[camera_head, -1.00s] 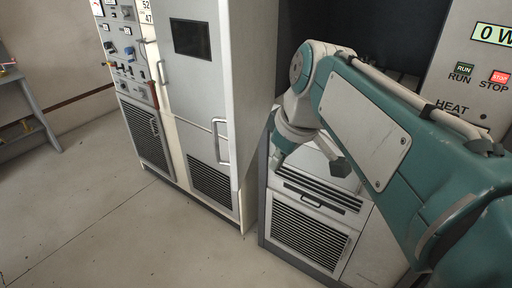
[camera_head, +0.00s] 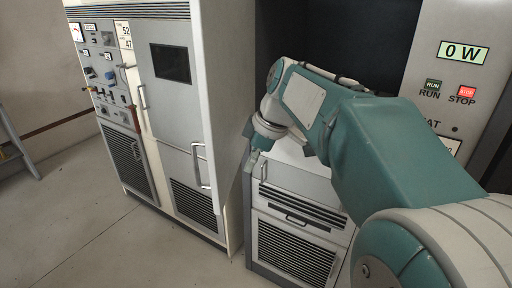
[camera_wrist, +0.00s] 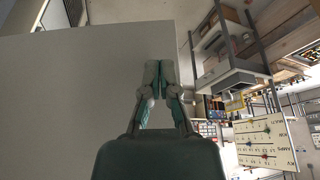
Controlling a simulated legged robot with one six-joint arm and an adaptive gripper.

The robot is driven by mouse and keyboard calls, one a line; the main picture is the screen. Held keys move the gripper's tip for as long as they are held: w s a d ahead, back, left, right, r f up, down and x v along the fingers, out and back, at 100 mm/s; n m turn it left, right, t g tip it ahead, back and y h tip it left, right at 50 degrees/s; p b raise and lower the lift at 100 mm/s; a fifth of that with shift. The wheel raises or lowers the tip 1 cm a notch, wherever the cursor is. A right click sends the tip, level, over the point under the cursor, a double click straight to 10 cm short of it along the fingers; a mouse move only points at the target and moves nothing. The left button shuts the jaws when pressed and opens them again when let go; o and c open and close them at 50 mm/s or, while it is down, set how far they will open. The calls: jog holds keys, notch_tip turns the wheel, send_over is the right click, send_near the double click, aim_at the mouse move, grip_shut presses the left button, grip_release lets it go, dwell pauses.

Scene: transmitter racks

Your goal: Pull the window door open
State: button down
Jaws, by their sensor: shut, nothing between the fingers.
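The window door (camera_head: 178,110) is a tall pale grey cabinet door with a dark rectangular window (camera_head: 170,63) in its upper part. It looks shut. One bar handle (camera_head: 143,97) is at its left edge, and a larger one (camera_head: 201,166) is low near its right edge. My gripper (camera_head: 250,160) is right of the cabinet, apart from both handles, and partly hidden by its own wrist. In the wrist view my gripper (camera_wrist: 161,66) has its fingers together, with nothing between them, in front of a broad plain pale surface. No door handle shows in that view.
Right of the door stands a lower grey cabinet with a louvred vent (camera_head: 292,252), close under my arm. A panel with a "0 W" display (camera_head: 464,52) is further right. Knobs and switches (camera_head: 105,65) fill the left column. The floor (camera_head: 75,215) in front is clear.

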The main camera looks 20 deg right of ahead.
aim_at(221, 184)
jog(key=shift+w+a+f, duration=0.45)
jog(key=shift+a, duration=0.25)
jog(key=shift+w+a+f, duration=0.4)
jog(key=shift+w+a, duration=0.05)
jog(key=shift+a, duration=0.25)
jog(key=shift+w+a+f, duration=0.45)
jog(key=shift+a, duration=0.25)
jog(key=shift+a, duration=0.1)
